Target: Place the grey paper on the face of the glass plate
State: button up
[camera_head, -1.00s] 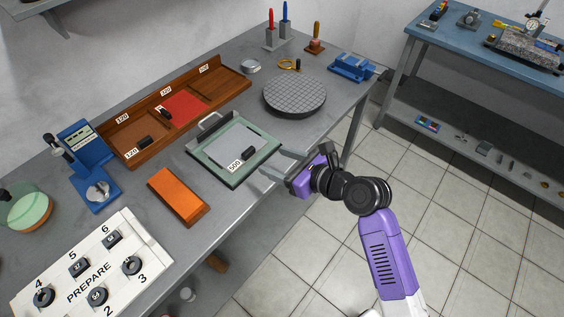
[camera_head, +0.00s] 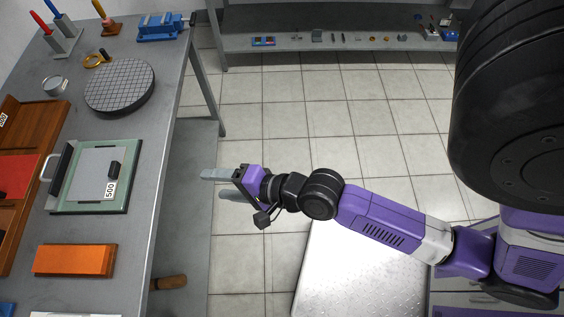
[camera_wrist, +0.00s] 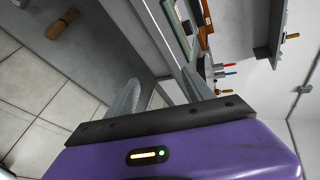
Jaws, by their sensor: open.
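The grey paper (camera_head: 90,163) lies flat on the pale green glass plate (camera_head: 121,203), with green showing around it. A small black block (camera_head: 116,168) with a white "500" tag (camera_head: 111,189) sits on the paper's right part. The plate rests on the bench near its right edge and has a metal handle on its left side. My gripper (camera_head: 215,185) is open and empty, to the right of the bench edge and apart from the plate and paper. Its two grey fingers also show, spread, in the wrist view (camera_wrist: 163,95).
An orange block (camera_head: 75,260) lies in front of the plate. A round gridded disc (camera_head: 119,86) and a blue vise (camera_head: 160,27) stand behind it. A wooden rack with a red sheet (camera_head: 18,176) is at left. Open tiled floor (camera_head: 375,140) lies right of the bench.

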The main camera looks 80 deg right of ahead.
jog(key=s+a+r+n+t, duration=0.1)
jog(key=s+r+n, duration=0.4)
jog(key=s+n, duration=0.3)
jog(key=s+a+r+n+t, duration=0.1)
jog(key=s+a+r+n, duration=0.1)
jog(key=s+r+n, duration=0.4)
jog(key=s+n, duration=0.2)
jog(key=n, duration=0.3)
jog(key=shift+s+n, duration=0.35)
jog(key=shift+n, duration=0.05)
